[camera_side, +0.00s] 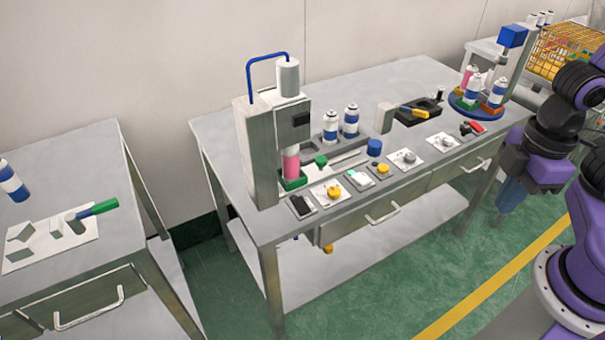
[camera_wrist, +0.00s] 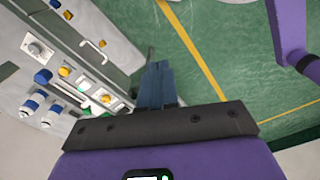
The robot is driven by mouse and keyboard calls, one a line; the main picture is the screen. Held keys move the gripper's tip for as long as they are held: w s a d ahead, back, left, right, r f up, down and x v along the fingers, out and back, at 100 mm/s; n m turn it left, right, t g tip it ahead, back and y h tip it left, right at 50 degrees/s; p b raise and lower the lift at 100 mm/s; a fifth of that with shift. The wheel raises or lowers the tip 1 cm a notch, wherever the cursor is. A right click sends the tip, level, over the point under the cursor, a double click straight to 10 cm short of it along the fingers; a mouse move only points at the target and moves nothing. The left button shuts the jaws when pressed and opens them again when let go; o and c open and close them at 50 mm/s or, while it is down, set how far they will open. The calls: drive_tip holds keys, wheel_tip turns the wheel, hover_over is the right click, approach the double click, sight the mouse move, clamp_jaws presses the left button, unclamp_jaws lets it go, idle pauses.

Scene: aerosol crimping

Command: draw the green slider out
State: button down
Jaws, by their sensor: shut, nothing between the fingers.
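Two green parts show in the side view: a green block-like holder (camera_side: 293,183) under a pink can (camera_side: 291,163) at the foot of the crimping machine (camera_side: 262,150), and a small green knob (camera_side: 321,160) just right of it. I cannot tell for sure which is the slider. My gripper (camera_side: 511,197) hangs at the right, in front of the bench and well away from both green parts. Its blue fingers point down, shut and empty. In the wrist view the closed fingers (camera_wrist: 157,82) are over the green floor, with the bench to the left.
Blue-and-white cans (camera_side: 350,121) stand in a rack behind the knob. A row of small plates with knobs and switches (camera_side: 358,180) lines the bench front. A blue turntable (camera_side: 476,108) with cans is at the right. A drawer handle (camera_side: 382,213) sticks out in front.

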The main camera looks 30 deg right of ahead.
drive_tip(key=c, duration=1.1)
unclamp_jaws()
drive_tip(key=shift+w+a, duration=0.2)
drive_tip(key=o, duration=0.3)
drive_tip(key=shift+n, duration=0.6)
drive_tip(key=w+a, duration=0.2)
drive_tip(key=w+a+r, duration=0.1)
drive_tip(key=w, duration=0.2)
drive_tip(key=w+a+r, duration=0.1)
drive_tip(key=w+a, duration=0.1)
drive_tip(key=w, duration=0.1)
drive_tip(key=shift+w+a, duration=0.25)
drive_tip(key=shift+a, duration=0.1)
drive_tip(key=n, duration=0.4)
hover_over(321, 159)
wheel_tip(321, 159, down, 5)
wheel_tip(321, 159, down, 17)
drive_tip(key=shift+r, duration=0.15)
